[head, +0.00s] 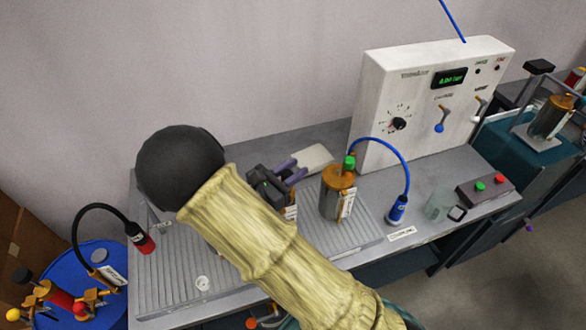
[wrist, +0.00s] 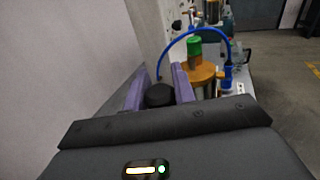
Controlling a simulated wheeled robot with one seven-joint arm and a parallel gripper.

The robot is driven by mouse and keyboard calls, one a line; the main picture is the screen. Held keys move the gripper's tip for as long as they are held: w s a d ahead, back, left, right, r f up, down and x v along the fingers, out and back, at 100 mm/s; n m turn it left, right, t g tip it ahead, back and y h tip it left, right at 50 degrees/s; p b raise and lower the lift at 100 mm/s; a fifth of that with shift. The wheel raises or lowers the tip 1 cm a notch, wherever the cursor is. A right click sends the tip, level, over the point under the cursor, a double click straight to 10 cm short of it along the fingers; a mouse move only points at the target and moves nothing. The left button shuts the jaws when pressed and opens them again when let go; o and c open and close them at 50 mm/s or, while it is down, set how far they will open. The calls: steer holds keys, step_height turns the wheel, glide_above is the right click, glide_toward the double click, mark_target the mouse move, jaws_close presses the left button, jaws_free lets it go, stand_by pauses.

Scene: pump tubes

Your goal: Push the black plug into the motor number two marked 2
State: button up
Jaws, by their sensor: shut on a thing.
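My gripper (head: 301,168) has purple fingers, which also show in the wrist view (wrist: 163,88). They are shut on a round black piece that looks like the black plug (wrist: 160,96). The plug is hard to make out in the head view. A copper-coloured motor (head: 336,203) with a white label stands upright on the bench, just right of the gripper. Its number is not legible. A green plug (head: 349,163) is in its top, and the motor (wrist: 198,76) is right beside the fingers in the wrist view. Any other motor may be hidden behind my arm.
A blue tube (head: 396,148) arches from the green plug to a blue plug (head: 397,211). A white control box (head: 390,85) stands behind. A glass beaker (head: 437,205) and a button box (head: 487,190) are at right. A red plug (head: 142,242) on a black tube is at left.

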steer(key=shift+f, duration=0.6)
steer(key=o, duration=1.1)
steer(key=b+v, duration=0.2)
steer(key=v, duration=1.5)
steer(key=shift+s+a+b, duration=0.15)
steer(key=shift+a+b, duration=0.05)
steer(key=shift+b, duration=0.15)
